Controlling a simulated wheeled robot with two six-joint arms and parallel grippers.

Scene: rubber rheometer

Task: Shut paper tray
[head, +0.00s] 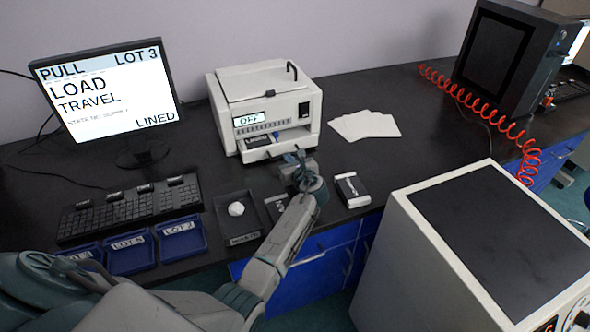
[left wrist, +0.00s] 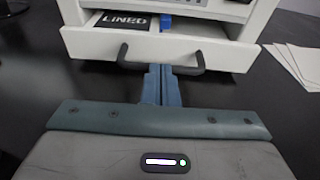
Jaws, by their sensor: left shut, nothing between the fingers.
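The white printer-like machine (head: 262,100) stands on the black bench with a small display reading "OFF". Its paper tray (head: 278,147) at the bottom front is pulled out, and it also shows in the left wrist view (left wrist: 222,53). Inside lie a dark "LINED" pack (left wrist: 122,20) and a blue item (left wrist: 166,22). My left gripper (left wrist: 162,72) is shut and empty, with its fingertips at the dark handle (left wrist: 190,70) on the tray front. I cannot tell whether they touch. My right gripper does not show.
White sheets (head: 364,125) lie right of the machine. A monitor (head: 105,95), keyboard (head: 130,210) and blue lot trays (head: 182,239) stand left. A dark tray with a white lump (head: 236,209) and a small black-and-white box (head: 352,190) flank my left arm. A large cabinet (head: 480,240) stands front right.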

